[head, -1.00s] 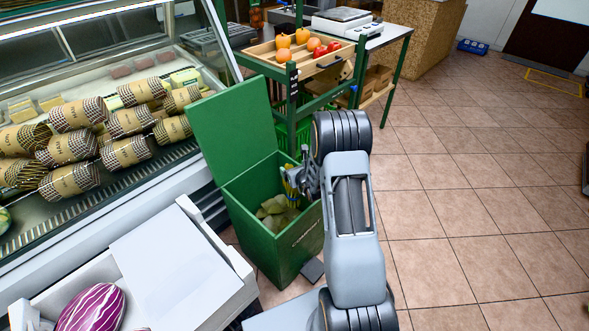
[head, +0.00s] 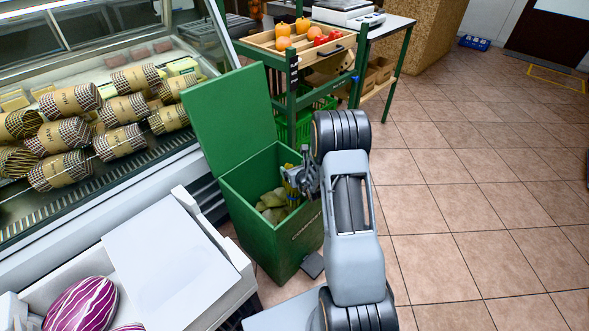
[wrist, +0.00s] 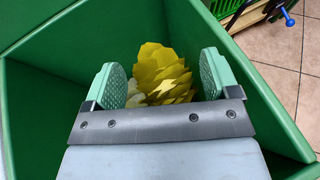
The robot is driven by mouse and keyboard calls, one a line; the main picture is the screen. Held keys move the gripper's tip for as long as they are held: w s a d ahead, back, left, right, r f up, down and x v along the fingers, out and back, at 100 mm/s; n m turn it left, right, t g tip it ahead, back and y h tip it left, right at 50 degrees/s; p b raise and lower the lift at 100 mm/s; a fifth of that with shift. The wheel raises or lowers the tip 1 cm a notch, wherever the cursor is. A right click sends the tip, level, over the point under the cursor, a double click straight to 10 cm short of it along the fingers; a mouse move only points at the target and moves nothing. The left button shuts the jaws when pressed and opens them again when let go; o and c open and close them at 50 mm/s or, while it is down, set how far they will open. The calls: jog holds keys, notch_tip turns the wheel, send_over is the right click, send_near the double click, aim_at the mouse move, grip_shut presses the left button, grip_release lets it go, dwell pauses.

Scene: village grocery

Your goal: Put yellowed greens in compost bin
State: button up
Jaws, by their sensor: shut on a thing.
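The yellowed greens (wrist: 163,72) are a ruffled bunch of yellow leaves between the pads of my gripper (wrist: 163,80) in the wrist view. The gripper is shut on them. The compost bin (head: 290,245) is a green box with its lid (head: 230,120) raised. In the head view my gripper (head: 300,180) points down into the bin's open top near its right side, and only a bit of yellow shows beside it. Pale yellow-green leaves (head: 272,203) lie inside the bin. I cannot tell how far the held bunch is above them.
A white crate (head: 228,282) with a purple cabbage (head: 80,303) stands at the lower left. A glass display case with wrapped goods (head: 65,100) is on the left. A stand with a wooden produce tray (head: 290,52) is behind the bin. The tiled floor (head: 470,210) at right is clear.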

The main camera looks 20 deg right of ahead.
jog(key=o, duration=1.3)
jog(key=shift+s+r, duration=0.1)
jog(key=shift+s, duration=0.05)
jog(key=shift+p+v, duration=1.3)
jog(key=shift+v, duration=5.45)
